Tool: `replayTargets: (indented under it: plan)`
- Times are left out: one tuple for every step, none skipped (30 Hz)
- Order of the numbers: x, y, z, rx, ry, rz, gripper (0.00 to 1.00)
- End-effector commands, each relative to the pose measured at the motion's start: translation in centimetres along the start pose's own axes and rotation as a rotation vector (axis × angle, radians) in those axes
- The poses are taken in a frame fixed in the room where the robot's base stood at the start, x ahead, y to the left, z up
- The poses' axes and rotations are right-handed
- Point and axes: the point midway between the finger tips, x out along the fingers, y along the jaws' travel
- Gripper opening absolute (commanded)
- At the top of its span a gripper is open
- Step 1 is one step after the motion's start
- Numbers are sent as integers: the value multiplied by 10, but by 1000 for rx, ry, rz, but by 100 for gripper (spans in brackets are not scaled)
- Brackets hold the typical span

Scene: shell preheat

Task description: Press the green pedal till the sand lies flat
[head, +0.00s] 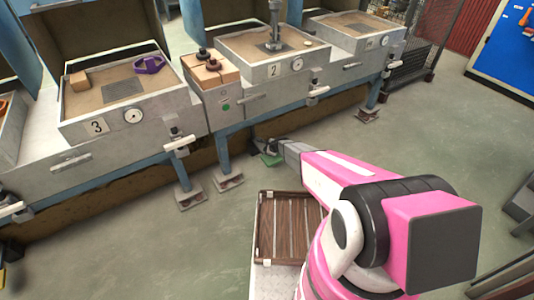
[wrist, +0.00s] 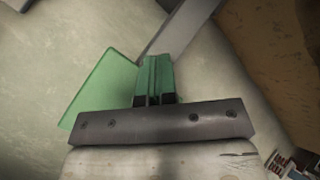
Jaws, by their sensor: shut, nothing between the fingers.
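The green pedal (head: 268,160) is low at the floor, by the foot of the bench with sand box 2, and partly hidden by my gripper. In the wrist view it is a flat green plate (wrist: 98,92) left of my fingers, beside a grey bar. My gripper (head: 272,148) reaches down to it; in the wrist view its fingers (wrist: 155,65) are together and empty, overlapping the pedal's right edge. I cannot tell whether they touch it. Sand fills box 2 (head: 262,72), where a grey post (head: 275,25) stands on a dark square; its sand looks mostly level.
Box 3 (head: 75,128) holds sand, a wooden block (head: 79,81) and a purple piece (head: 149,64). Bench legs stand left of the pedal. Open floor lies to the right.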

Motion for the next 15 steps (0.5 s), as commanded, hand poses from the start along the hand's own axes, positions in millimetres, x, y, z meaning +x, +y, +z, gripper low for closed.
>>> replayTargets:
  plan:
    - [1, 0, -1, 0, 0, 0, 0]
    - [1, 1, -1, 0, 0, 0, 0]
    - [1, 1, -1, 0, 0, 0, 0]
    - [1, 1, -1, 0, 0, 0, 0]
    - [2, 1, -1, 0, 0, 0, 0]
    - [2, 1, -2, 0, 0, 0, 0]
    - [2, 2, -2, 0, 0, 0, 0]
    - [2, 2, -2, 0, 0, 0, 0]
    - [3, 2, -2, 0, 0, 0, 0]
    - [3, 2, -2, 0, 0, 0, 0]
    - [3, 2, -2, 0, 0, 0, 0]
    - [3, 2, -2, 0, 0, 0, 0]
    - [4, 2, -3, 0, 0, 0, 0]
    - [4, 3, -3, -1, 0, 0, 0]
    - [4, 3, -3, -1, 0, 0, 0]
